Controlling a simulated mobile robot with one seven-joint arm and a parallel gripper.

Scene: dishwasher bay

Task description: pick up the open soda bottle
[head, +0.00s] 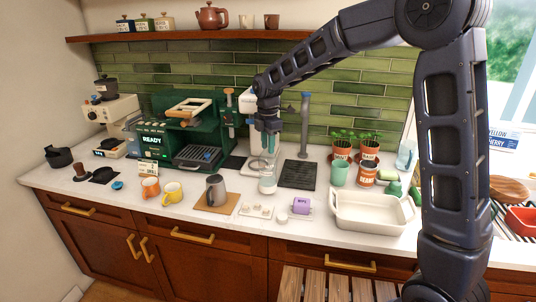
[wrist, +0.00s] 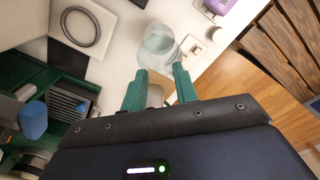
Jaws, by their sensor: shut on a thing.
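My gripper (head: 268,148) hangs pointing down over the counter, in front of the green coffee machine. In the wrist view its two teal fingers (wrist: 160,80) are shut on the narrow upper part of the soda bottle (wrist: 159,45). The bottle is clear and pale, and its wider body shows beyond the fingertips. In the head view the bottle (head: 267,184) stands about upright below the fingers, its top hidden by them. I cannot tell whether its base touches the counter.
A grey pitcher (head: 215,190) on a wooden board stands left of the bottle. A purple item (head: 301,205) and a small white cup (head: 282,217) are to its front right. A white baking dish (head: 372,222) is farther right. A dark mat (head: 298,176) lies just right.

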